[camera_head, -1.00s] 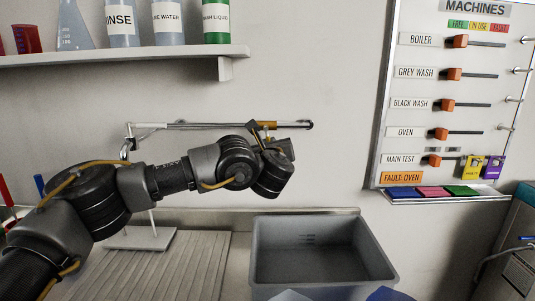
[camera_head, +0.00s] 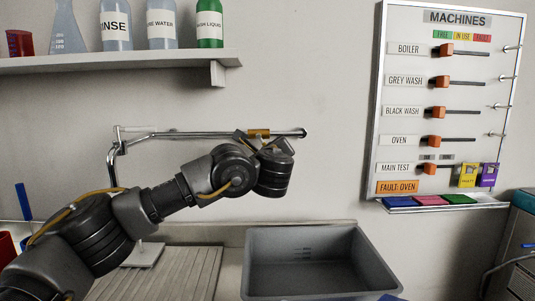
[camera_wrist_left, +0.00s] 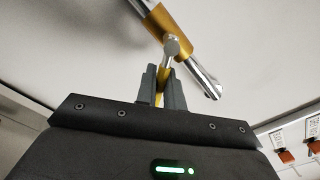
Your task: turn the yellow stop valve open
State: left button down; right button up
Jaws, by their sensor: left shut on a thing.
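The yellow stop valve (camera_head: 258,133) sits on a chrome pipe that runs along the wall above the sink. In the left wrist view its yellow body (camera_wrist_left: 172,28) is around the pipe, with a small metal stem below it. My left gripper (camera_wrist_left: 163,80) is shut on the valve's yellow handle, a thin strip of which shows between the fingers. In the head view my left gripper (camera_head: 262,142) is at the valve, partly hidden by my wrist. The exact turn of the handle is hard to tell. My right gripper is not in view.
A grey sink basin (camera_head: 315,263) lies below, with a ribbed drainboard (camera_head: 190,272) to its left. A shelf (camera_head: 120,67) with bottles is above left. A machines board (camera_head: 448,100) hangs at right. The wall between pipe and board is clear.

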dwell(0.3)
pick_arm(q)
jog(key=c, duration=1.6)
grip_release()
